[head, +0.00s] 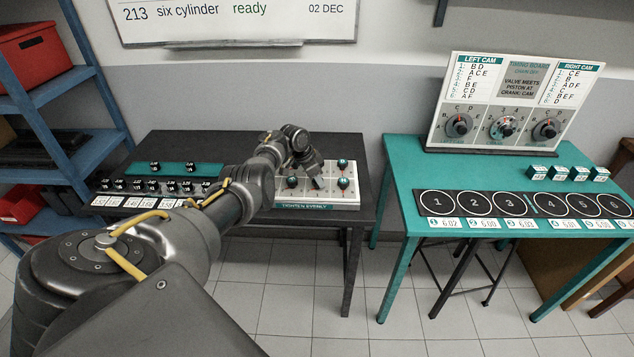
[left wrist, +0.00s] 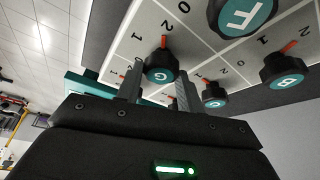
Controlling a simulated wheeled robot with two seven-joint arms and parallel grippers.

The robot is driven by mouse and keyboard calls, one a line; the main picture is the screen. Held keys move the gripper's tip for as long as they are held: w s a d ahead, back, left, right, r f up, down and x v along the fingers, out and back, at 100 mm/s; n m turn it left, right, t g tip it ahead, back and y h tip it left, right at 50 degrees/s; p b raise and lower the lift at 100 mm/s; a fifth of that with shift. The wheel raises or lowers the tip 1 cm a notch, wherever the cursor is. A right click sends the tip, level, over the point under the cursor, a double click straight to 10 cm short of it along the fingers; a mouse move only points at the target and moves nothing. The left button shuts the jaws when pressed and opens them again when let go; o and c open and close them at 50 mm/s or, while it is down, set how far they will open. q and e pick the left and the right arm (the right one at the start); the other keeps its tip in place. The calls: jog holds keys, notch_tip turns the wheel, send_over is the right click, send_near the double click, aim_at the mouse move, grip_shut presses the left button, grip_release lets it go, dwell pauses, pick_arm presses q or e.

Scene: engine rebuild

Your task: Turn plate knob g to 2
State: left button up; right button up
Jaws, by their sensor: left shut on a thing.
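The white knob plate (head: 335,200) lies on the dark table, with several dark, teal-capped knobs on it. My left gripper (head: 314,172) reaches over the plate from the left and hides part of it. In the left wrist view, plate knob G (left wrist: 160,70) sits between my two fingers (left wrist: 158,92), which are shut on it. Its red pointer sticks upward in that picture, near printed digits; I cannot tell exactly which digit it meets. Knob F (left wrist: 240,14) and knob B (left wrist: 285,72) are beside it. My right gripper is not in view.
Behind my arm, a teal and black rack (head: 180,170) holds small black pieces on the dark table (head: 345,150). At right, a teal table (head: 400,170) carries a timing board (head: 510,100) with dials and a numbered strip (head: 520,204). Blue shelves (head: 70,95) stand at left.

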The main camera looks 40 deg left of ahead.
pick_arm(q)
jog(key=shift+f+m+b, duration=0.1)
jog(key=shift+m+b, duration=0.3)
dwell(0.3)
jog(key=o, duration=1)
jog(key=p+v, duration=0.2)
jog(key=v, duration=0.9)
jog(key=shift+w+a+p, duration=0.1)
jog(key=shift+w+p, duration=0.05)
jog(key=shift+p, duration=0.2)
